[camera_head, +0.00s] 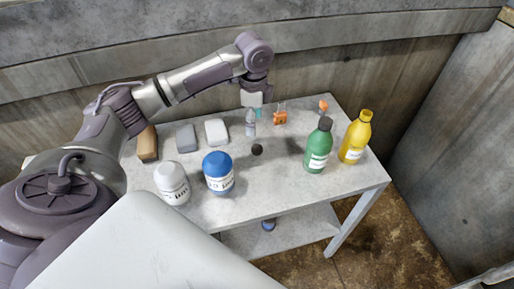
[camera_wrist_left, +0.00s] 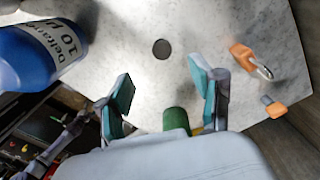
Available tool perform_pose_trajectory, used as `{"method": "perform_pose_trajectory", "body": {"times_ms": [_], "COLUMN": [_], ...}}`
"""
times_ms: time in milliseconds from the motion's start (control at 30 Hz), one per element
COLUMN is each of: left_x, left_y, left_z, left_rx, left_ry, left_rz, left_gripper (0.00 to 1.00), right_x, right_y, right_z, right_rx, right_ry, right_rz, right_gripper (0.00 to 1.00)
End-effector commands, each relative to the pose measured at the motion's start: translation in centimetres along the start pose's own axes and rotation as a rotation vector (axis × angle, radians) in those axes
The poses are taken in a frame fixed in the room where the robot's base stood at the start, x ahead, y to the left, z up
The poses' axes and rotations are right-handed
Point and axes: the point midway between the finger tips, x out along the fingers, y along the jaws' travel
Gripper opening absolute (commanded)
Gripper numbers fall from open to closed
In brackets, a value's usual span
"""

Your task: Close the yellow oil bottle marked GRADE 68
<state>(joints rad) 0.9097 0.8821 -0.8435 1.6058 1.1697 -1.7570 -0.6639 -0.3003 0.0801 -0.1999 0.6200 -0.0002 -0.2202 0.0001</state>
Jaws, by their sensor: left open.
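The yellow bottle (camera_head: 355,142) stands upright at the right end of the table; its label is too small to read. Its top shows yellow, with no dark cap like the green bottle's. A small dark round piece (camera_head: 257,150), perhaps a cap, lies on the table; it also shows in the left wrist view (camera_wrist_left: 161,48). My left gripper (camera_head: 251,121) is open and empty over the back middle of the table, behind the dark piece and well left of the yellow bottle. Its teal-padded fingers stand apart in the left wrist view (camera_wrist_left: 162,78). My right gripper is not in view.
A green bottle (camera_head: 318,150) stands just left of the yellow one. Blue (camera_head: 218,176) and white (camera_head: 172,186) containers stand at the front left. Two orange pieces (camera_head: 280,118) (camera_head: 323,106) lie at the back. Several blocks (camera_head: 186,139) line the back left. Walls rise behind and right.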

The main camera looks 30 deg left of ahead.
Motion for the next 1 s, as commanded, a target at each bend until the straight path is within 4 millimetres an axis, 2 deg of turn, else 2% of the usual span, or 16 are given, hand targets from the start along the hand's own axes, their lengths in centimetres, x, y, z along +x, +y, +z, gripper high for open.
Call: {"method": "perform_pose_trajectory", "body": {"times_ms": [100,300,733,1000], "left_x": [2.6,5.3,5.9,9.7], "left_y": [0.1,0.0,0.0,-0.1], "left_z": [0.0,-0.1,-0.1,-0.6], "left_rx": [0.000,-0.001,0.000,0.000], "left_ry": [-0.001,0.000,0.000,-0.001], "left_rz": [0.004,0.001,0.000,0.002], "left_gripper": [0.66,0.66,0.66,0.66], "right_x": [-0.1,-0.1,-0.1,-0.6], "right_y": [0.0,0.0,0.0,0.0], "right_z": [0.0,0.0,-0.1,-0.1], "right_rx": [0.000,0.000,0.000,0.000], "right_ry": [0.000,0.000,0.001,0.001], "right_rz": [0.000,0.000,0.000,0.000], "right_gripper": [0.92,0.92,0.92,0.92]}}
